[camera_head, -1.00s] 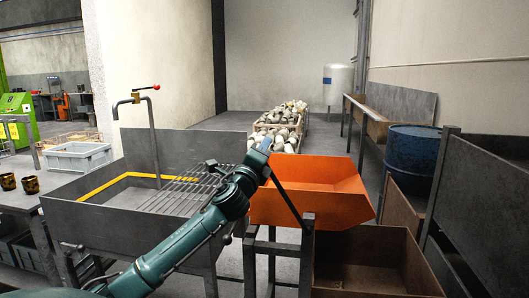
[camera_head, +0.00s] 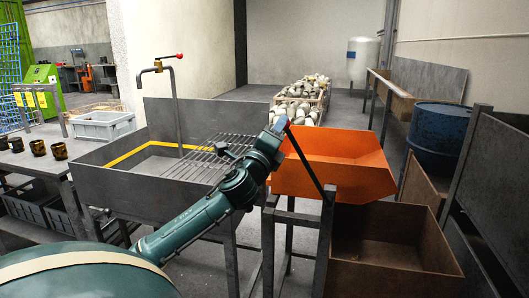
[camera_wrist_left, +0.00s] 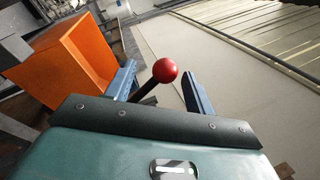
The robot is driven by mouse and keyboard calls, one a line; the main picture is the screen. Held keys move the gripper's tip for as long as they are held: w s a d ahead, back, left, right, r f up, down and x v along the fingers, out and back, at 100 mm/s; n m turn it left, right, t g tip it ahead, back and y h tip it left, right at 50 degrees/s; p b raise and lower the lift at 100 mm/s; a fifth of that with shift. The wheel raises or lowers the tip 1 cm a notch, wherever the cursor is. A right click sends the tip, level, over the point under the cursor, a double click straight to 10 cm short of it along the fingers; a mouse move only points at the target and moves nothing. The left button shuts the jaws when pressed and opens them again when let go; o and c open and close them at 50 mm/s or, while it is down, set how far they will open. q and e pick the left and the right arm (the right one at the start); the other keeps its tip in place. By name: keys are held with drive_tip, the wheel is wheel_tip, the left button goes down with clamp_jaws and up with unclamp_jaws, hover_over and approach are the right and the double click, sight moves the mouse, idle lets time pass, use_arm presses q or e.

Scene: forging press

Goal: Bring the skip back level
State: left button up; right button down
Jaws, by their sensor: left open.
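The orange skip (camera_head: 325,177) sits on a dark metal stand, its top edge sloping down to the right and its right lip hanging over a brown bin. It also shows in the left wrist view (camera_wrist_left: 73,55). A dark lever (camera_head: 306,163) rises from the stand in front of it. In the left wrist view the lever ends in a red ball knob (camera_wrist_left: 165,70). My left gripper (camera_head: 281,124) is at the lever's top. Its blue fingers (camera_wrist_left: 160,78) are open, one on each side of the knob, with visible gaps. My right gripper is not in view.
The brown bin (camera_head: 392,275) stands below the skip, with a blue drum (camera_head: 440,138) behind it. A grey basin (camera_head: 110,192) with a grate and tap is left of the stand. Crates of pale lumps (camera_head: 300,108) stand behind. Some floor behind the skip is clear.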

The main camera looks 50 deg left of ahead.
use_arm(q)
drive_tip(key=v, duration=0.7)
drive_tip(key=shift+s, duration=0.3)
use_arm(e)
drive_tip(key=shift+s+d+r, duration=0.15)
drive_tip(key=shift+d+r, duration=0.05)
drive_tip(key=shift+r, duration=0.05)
use_arm(q)
drive_tip(key=shift+d+f, duration=0.1)
drive_tip(key=shift+d, duration=0.05)
